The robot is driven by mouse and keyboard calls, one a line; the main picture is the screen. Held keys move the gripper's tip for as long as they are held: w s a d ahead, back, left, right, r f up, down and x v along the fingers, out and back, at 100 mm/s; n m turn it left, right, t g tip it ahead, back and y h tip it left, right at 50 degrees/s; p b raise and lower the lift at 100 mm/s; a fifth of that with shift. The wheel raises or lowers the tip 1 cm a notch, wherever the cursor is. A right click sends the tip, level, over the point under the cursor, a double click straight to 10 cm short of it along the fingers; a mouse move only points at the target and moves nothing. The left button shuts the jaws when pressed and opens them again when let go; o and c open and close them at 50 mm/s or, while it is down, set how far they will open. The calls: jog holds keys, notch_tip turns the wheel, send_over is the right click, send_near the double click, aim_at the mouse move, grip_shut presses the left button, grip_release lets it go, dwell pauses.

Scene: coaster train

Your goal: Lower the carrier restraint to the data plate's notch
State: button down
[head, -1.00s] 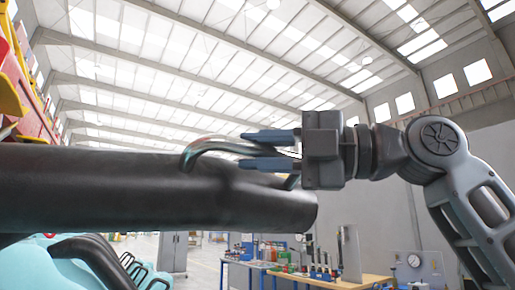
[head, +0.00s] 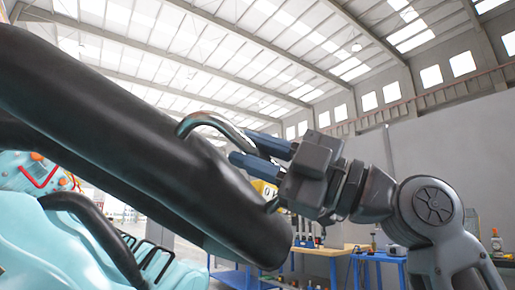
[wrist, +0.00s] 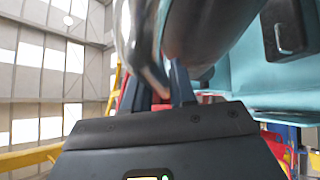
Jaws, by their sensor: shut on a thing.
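The carrier restraint (head: 120,130) is a thick black padded bar. In the head view it slopes down from upper left to lower right. A bent shiny metal handle (head: 203,121) stands out from its upper side. My gripper (head: 243,148) is shut on this handle, with its blue-grey fingers on either side of it. The wrist view shows the handle (wrist: 143,50) close up at the fingers (wrist: 158,90). A small yellow plate (head: 266,190) with dark marks shows partly behind my gripper; I cannot tell whether it is the data plate. I make out no notch.
A turquoise seat (head: 50,240) lies below the restraint, with a black curved bar (head: 105,240) over it. Workbenches (head: 340,252) with tools stand in the background at right. The wrist view shows turquoise seat parts (wrist: 250,75) and a yellow rail (wrist: 30,158).

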aim_at(219, 169)
jog(key=shift+m+t, duration=0.7)
jog(key=shift+m, duration=0.1)
jog(key=shift+s+a+f+b, duration=0.15)
jog(key=shift+f+b, duration=0.3)
jog(key=shift+f, duration=0.25)
jog(key=shift+s+a+f+b, duration=0.15)
jog(key=shift+f+b, duration=0.25)
jog(key=shift+f, duration=0.35)
jog(key=shift+a+f+b, duration=0.15)
jog(key=shift+f+b, duration=0.3)
jog(key=shift+f, duration=0.25)
jog(key=c, duration=1)
grip_release()
jog(key=shift+c, duration=0.2)
jog(key=b+v, duration=0.1)
jog(key=v, duration=0.7)
jog(key=shift+a, duration=0.1)
